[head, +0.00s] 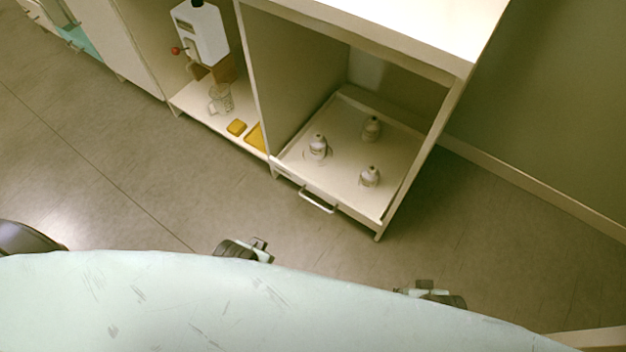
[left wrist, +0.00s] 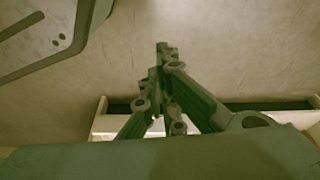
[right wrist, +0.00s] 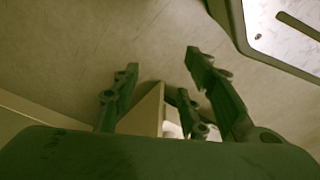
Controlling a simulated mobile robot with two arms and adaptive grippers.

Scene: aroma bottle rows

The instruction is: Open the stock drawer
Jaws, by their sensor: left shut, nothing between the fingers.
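The stock drawer (head: 345,193) is a shallow cream tray low in the open cabinet bay in the head view. Its front edge lies about level with the cabinet front and carries a pale bar handle (head: 317,200). Several small grey-white bottles (head: 318,147) stand upright on it, spaced apart. My left gripper (head: 262,250) is below and left of the handle, apart from it. Its fingers are together and empty in the left wrist view (left wrist: 163,48). My right gripper (head: 424,286) is below and right of the drawer. Its fingers stand apart, empty, in the right wrist view (right wrist: 162,60).
The cabinet top (head: 430,22) overhangs the drawer bay. The bay to its left holds a white machine (head: 203,35), a glass jug (head: 221,98) and yellow items (head: 237,127). A wall (head: 560,120) stands at the right. The floor (head: 140,180) before the cabinet is clear.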

